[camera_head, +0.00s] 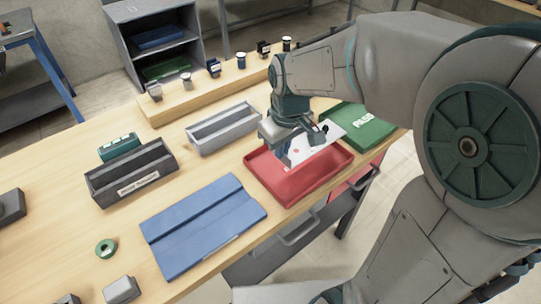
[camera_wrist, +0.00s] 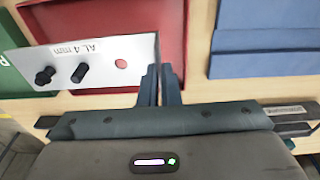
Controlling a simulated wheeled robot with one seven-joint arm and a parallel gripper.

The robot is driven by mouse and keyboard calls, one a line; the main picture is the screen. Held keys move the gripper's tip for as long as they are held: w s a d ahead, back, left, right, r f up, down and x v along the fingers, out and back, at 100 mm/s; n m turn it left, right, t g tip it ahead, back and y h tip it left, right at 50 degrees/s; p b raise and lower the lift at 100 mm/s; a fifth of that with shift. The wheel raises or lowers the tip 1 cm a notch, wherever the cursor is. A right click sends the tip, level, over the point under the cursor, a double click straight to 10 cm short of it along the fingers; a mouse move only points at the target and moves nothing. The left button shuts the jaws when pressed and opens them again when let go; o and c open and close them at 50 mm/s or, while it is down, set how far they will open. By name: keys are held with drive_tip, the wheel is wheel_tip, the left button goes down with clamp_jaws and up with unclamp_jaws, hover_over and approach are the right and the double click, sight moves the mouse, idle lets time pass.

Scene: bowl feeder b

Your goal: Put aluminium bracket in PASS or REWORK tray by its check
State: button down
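My gripper (camera_head: 290,143) is shut on the aluminium bracket (camera_head: 318,138) above the red tray (camera_head: 290,190). In the wrist view the fingertips (camera_wrist: 160,72) hold the bracket (camera_wrist: 105,62) by its right end. The green tray marked PASS (camera_head: 372,133) is right of the red tray, partly behind my arm. The red tray (camera_wrist: 176,40) lies beyond the bracket in the wrist view. No REWORK word is legible on it.
A blue folded panel or tray (camera_head: 205,225) lies left of the red tray. A long grey bin (camera_head: 222,130) and a dark labelled bin (camera_head: 130,178) stand behind it. A green ring (camera_head: 106,248) lies at the front left. Several small parts stand on a raised wooden ledge (camera_head: 205,88).

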drive_tip(key=f, duration=0.2)
drive_tip(key=a+f, duration=0.2)
drive_tip(key=f, duration=0.1)
drive_tip(key=shift+w+a+f, duration=0.25)
drive_tip(key=shift+w+f, duration=0.05)
drive_tip(key=shift+w, duration=0.05)
drive_tip(key=shift+f+b, duration=0.35)
drive_tip(key=shift+f, duration=0.3)
drive_tip(key=c, duration=1.6)
unclamp_jaws()
drive_tip(key=shift+c, duration=0.2)
